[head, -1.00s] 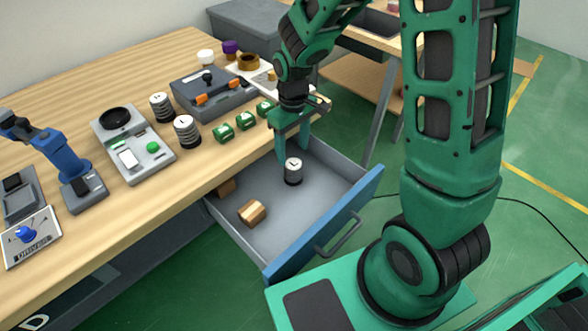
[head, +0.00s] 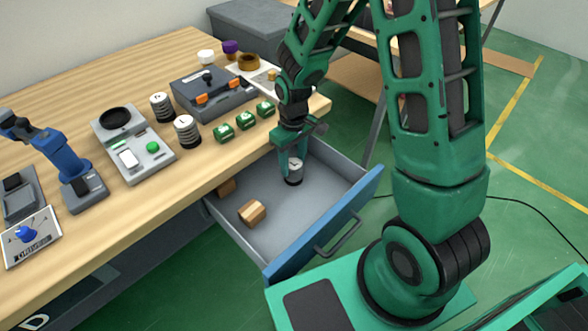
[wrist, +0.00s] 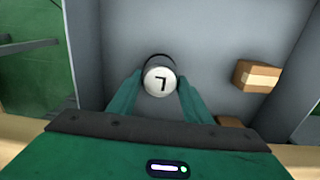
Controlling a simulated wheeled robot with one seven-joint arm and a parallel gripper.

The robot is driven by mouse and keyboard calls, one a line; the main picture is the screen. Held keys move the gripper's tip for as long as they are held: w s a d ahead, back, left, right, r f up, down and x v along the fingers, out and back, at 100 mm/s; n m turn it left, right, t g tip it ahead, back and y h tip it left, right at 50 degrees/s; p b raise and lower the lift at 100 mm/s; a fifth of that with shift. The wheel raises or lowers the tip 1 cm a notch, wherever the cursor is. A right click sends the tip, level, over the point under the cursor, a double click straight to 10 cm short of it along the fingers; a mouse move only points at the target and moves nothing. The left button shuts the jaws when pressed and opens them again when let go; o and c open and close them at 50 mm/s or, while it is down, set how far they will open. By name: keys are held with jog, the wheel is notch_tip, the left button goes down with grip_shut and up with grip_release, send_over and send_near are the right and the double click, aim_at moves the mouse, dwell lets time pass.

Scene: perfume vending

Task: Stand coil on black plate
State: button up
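A coil (head: 294,177), dark-sided with a white top marked L, stands upright in the open drawer. In the wrist view the coil (wrist: 160,80) sits between the two green fingers of my gripper (wrist: 159,88), one on each side. The fingers look spread about the coil's width; firm contact does not show. In the head view my gripper (head: 292,158) is low over the drawer and partly covers the coil. The round black plate (head: 115,118) is on top of a grey device with a green button on the table, with nothing on it.
Two similar coils (head: 187,131) stand beside the plate's device. Several green blocks (head: 246,121) and a grey box with orange latches (head: 213,93) are nearby. A wooden block (head: 252,213) lies in the drawer (head: 290,222). A blue device (head: 65,160) stands at left.

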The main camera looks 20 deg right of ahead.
aim_at(293, 163)
jog(key=shift+c, duration=1.2)
jog(key=shift+r, duration=0.1)
jog(key=shift+r, duration=2.4)
